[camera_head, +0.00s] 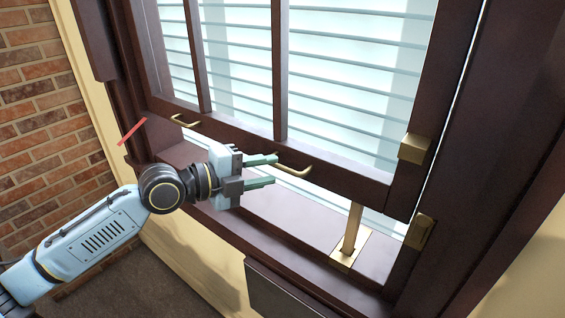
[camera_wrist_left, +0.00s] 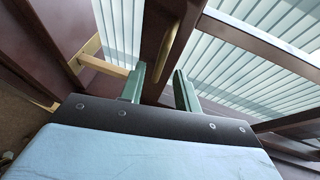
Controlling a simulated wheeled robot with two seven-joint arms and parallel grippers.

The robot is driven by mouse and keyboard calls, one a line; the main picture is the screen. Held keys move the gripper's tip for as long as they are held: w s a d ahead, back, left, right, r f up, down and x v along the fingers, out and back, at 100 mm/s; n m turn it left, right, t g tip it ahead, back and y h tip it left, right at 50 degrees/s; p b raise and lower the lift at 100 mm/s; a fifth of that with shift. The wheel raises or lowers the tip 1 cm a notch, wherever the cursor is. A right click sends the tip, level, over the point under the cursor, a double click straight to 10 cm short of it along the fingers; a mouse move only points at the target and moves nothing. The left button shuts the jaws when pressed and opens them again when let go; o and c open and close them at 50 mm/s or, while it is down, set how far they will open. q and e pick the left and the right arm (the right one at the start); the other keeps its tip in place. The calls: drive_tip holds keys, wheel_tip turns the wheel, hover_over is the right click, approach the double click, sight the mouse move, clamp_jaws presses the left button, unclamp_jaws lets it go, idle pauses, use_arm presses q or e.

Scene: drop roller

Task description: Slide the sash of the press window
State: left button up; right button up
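The dark brown sash (camera_head: 345,172) of the window has glass panes and two brass handles on its bottom rail. It is raised, with a gap between its bottom rail and the sill. My left gripper (camera_head: 276,170) is open, with its green fingers apart, close to the right brass handle (camera_head: 296,171). In the left wrist view, the handle (camera_wrist_left: 183,32) lies just ahead of the gap between the fingertips (camera_wrist_left: 159,75). The left brass handle (camera_head: 185,122) is free. My right gripper is in neither view.
Brass blocks (camera_head: 414,149) sit on the right side of the frame. A red strip (camera_head: 132,131) shows at left, near the brick wall (camera_head: 38,92). White blinds hang behind the glass.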

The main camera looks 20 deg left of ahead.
sight(279, 168)
use_arm(q)
drive_tip(key=shift+p+x, duration=0.4)
drive_tip(key=shift+x, duration=1.9)
drive_tip(key=shift+c, duration=0.3)
clamp_jaws()
